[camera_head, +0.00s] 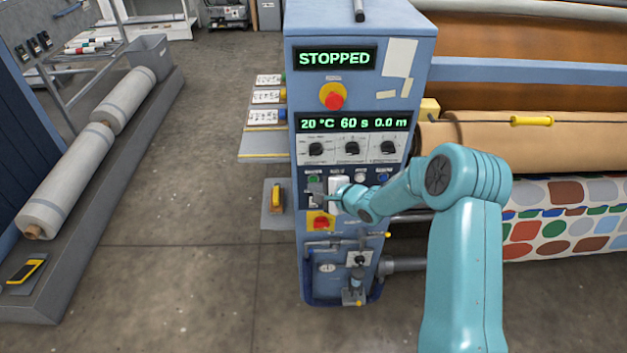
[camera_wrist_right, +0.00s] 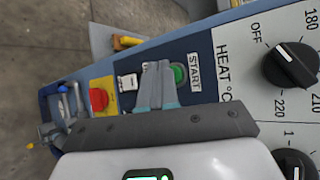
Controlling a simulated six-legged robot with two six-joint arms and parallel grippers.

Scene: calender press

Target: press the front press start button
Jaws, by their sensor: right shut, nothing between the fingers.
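The blue press console (camera_head: 434,20) stands in front of me, and its top display (camera_head: 335,58) reads STOPPED. The green start button (camera_head: 313,179) is on the lower button row. In the right wrist view the green button (camera_wrist_right: 180,75) sits beside its START label (camera_wrist_right: 195,72). My right gripper (camera_head: 318,196) is shut and empty, just below the button in the head view. In the wrist view its fingertips (camera_wrist_right: 157,66) show right beside the button, partly overlapping its edge. I cannot tell whether they touch the panel. My left gripper is not in view.
A red emergency button on yellow (camera_head: 320,221) is below my right gripper; another (camera_head: 333,96) is higher up. Heat and other knobs (camera_head: 352,148) sit above the button row. Rollers with patterned fabric (camera_head: 565,220) are at right.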

